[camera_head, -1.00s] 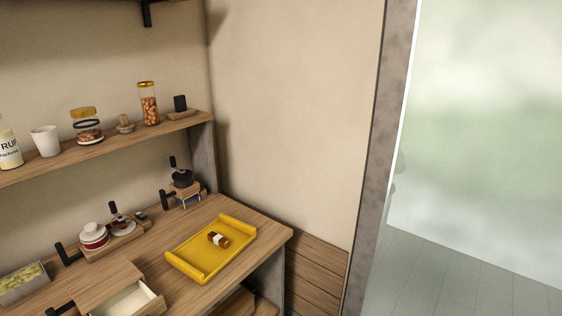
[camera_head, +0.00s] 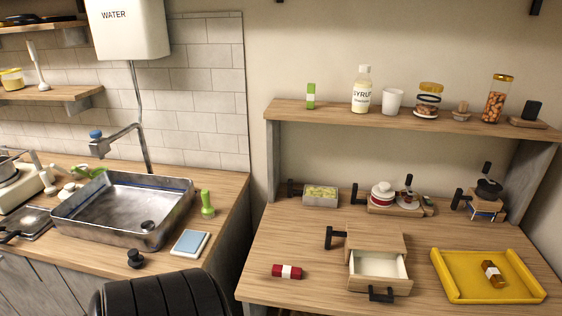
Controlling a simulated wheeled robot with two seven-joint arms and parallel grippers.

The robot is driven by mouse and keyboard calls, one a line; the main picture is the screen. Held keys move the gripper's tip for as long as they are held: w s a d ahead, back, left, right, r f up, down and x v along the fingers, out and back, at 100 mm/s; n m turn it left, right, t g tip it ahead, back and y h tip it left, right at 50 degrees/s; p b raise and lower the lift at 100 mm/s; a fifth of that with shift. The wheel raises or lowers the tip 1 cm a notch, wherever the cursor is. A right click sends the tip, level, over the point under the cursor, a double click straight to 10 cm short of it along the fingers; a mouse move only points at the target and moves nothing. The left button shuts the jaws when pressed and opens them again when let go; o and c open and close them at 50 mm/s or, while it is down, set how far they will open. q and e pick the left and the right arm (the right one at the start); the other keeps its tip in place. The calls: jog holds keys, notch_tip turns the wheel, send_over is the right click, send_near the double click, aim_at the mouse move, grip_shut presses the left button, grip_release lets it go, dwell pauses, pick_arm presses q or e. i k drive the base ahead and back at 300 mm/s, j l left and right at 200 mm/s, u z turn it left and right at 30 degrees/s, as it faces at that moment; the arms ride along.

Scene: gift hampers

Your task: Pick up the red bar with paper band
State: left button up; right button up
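The red bar with a white paper band (camera_head: 287,272) lies on the wooden counter, near its front left part, to the left of a small open drawer box. Neither of my grippers shows in the head view. Nothing touches the bar, and it is fully visible.
The open drawer box (camera_head: 378,264) stands just right of the bar. A yellow tray (camera_head: 447,285) holding a brown bar with a white band (camera_head: 493,273) is at the right. A black chair back (camera_head: 160,295) stands at the front left. Bare counter (camera_head: 285,235) lies behind the bar.

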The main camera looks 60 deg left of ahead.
aim_at(286, 272)
jog(key=u, duration=1.8)
jog(key=j+z, duration=0.3)
jog(key=z, duration=0.15)
jog(key=j+z, duration=0.6)
jog(key=z, duration=0.25)
jog(key=k+j+z, duration=0.2)
jog(key=z, duration=0.25)
